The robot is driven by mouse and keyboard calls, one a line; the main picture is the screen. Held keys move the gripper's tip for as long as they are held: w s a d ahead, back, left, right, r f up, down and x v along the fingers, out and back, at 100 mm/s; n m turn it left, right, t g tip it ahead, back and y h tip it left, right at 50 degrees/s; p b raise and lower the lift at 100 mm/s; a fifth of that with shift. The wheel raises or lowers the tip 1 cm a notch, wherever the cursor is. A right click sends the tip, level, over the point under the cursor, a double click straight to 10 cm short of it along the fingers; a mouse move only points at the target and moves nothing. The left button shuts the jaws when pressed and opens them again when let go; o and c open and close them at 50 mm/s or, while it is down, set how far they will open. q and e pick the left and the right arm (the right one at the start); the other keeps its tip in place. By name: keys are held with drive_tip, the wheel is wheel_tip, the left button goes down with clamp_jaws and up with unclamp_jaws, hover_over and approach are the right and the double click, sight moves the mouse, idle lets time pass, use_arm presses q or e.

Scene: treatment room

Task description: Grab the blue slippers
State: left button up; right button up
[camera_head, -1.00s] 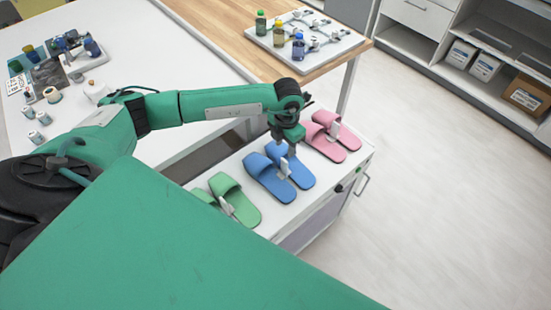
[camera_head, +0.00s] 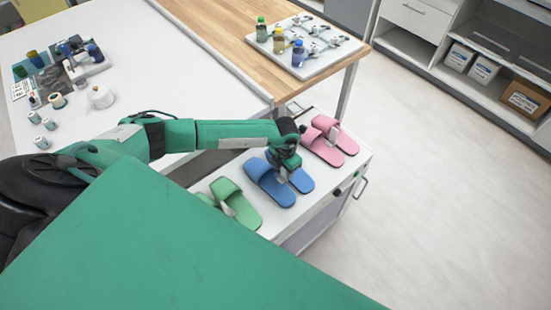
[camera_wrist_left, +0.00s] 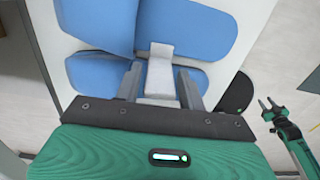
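The blue slippers (camera_head: 268,184) are a pair standing on a white cart top, between a green pair (camera_head: 237,203) and a pink pair (camera_head: 330,140). My left gripper (camera_head: 285,165) is low over the blue pair, pointing down. In the left wrist view the blue slippers (camera_wrist_left: 185,28) fill the upper middle, with a white tag (camera_wrist_left: 160,68) between them. The left gripper's fingers (camera_wrist_left: 160,85) are apart, one on each side of the tag; whether they touch it I cannot tell. My right gripper (camera_wrist_left: 268,104) shows at the right of that view, fingers apart and empty.
The white cart top (camera_head: 318,192) has a handle on its right side. A white table (camera_head: 170,65) with small bottles and a wooden table (camera_head: 225,25) with a tray (camera_head: 305,60) of bottles stand behind. The floor at right is clear.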

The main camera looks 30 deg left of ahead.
use_arm(q)
clamp_jaws()
drive_tip(key=shift+r, duration=0.1)
